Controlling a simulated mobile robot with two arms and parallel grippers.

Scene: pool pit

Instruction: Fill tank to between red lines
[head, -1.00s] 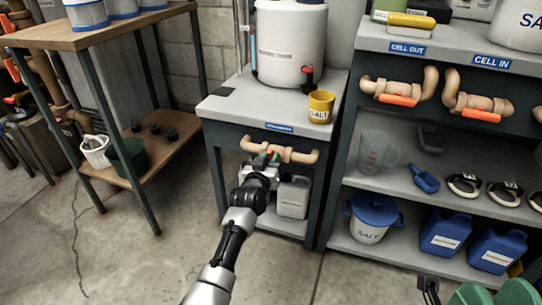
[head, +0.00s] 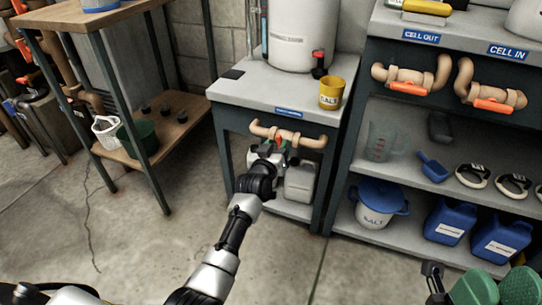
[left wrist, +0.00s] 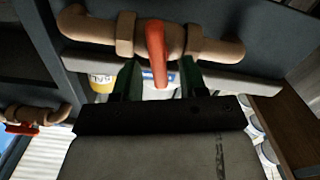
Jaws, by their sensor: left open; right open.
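A white tank (head: 303,35) stands on a grey bench, its top cut off in the head view. A thin vertical tube (head: 264,28) with a blue part is at its left; red lines are too small to tell. A tan pipe (head: 306,141) with a valve runs across the bench front. My left gripper (head: 272,150) is open at this valve. In the left wrist view the red valve handle (left wrist: 157,52) reaches between its green fingers (left wrist: 157,80); contact cannot be told. My right gripper (head: 498,284) is open at the lower right, partly cut off, away from the valve.
A yellow salt cup (head: 332,93) stands on the bench top. A white canister (head: 300,181) is below the valve. The right shelf unit has two more red-handled valves (head: 408,87), (head: 491,105) and a blue-lidded salt bucket (head: 376,206). The floor in front is clear.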

